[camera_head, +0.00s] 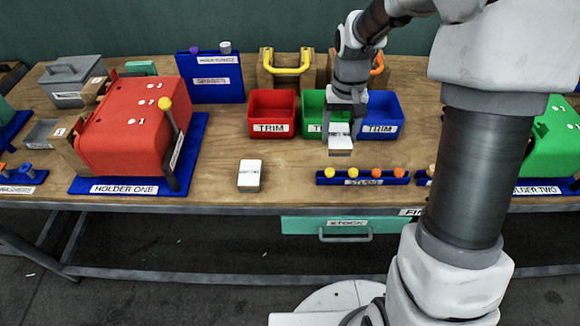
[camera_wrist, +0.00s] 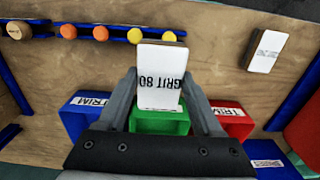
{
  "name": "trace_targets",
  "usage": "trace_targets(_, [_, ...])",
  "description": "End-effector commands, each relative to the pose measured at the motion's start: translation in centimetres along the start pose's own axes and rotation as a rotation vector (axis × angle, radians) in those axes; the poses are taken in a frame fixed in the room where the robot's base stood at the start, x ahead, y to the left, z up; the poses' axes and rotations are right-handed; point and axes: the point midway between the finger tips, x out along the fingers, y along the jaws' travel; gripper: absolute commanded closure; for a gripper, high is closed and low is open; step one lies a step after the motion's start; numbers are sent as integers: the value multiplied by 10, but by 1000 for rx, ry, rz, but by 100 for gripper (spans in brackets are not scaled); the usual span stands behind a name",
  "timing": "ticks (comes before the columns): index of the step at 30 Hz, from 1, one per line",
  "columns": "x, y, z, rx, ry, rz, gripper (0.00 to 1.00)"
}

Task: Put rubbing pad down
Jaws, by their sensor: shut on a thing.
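My gripper (camera_head: 340,132) is shut on the rubbing pad (camera_head: 341,147), a small block with a white top and a tan lower layer. In the wrist view the pad (camera_wrist: 160,78) sits between the fingers and its white face reads "GRIT 80". In the head view the gripper points down in front of the green bin, with the pad near the bin's front; I cannot tell how high it is above the table. A second white-topped block (camera_head: 249,174) lies on the table to the left; it also shows in the wrist view (camera_wrist: 267,50).
Red (camera_head: 272,113), green (camera_head: 313,113) and blue (camera_head: 382,115) TRIM bins stand behind. A blue rack (camera_head: 363,178) with yellow and orange knobs lies at the front edge. The red press (camera_head: 130,125) on HOLDER ONE is left. Bare wood lies between the second block and the rack.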

Motion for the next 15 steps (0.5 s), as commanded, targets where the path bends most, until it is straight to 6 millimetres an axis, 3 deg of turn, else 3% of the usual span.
trace_targets(5, [4, -6, 1, -2, -1, 0, 95])
trace_targets(15, [47, -74, 21, -8, -5, 1, 95])
